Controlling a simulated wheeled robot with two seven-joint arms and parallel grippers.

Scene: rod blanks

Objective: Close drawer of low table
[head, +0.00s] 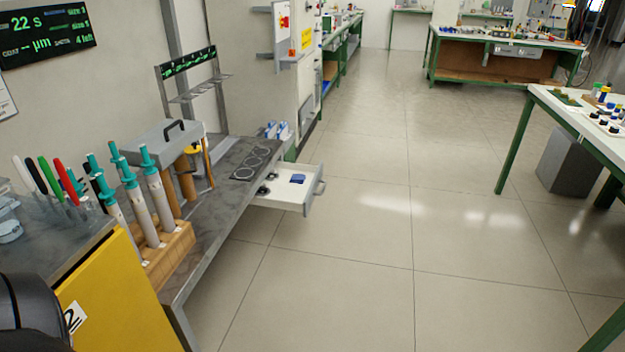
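The low table (222,200) has a grey top and runs along the wall on the left. Its white drawer (288,201) stands pulled out from the far part of its front, over the floor. The drawer's handle (319,187) is on its front face, pointing right into the aisle. Inside the drawer lie a blue item (298,179) and some small dark items. Neither of my grippers is in view. A dark rounded shape fills the lower left corner, and I cannot tell what it is.
A wooden rack (172,258) with teal-topped tubes and a grey box (158,140) stand on the low table. A yellow cabinet (122,300) is at near left. The tiled floor (385,235) right of the drawer is clear. A green-legged workbench (545,105) stands at right.

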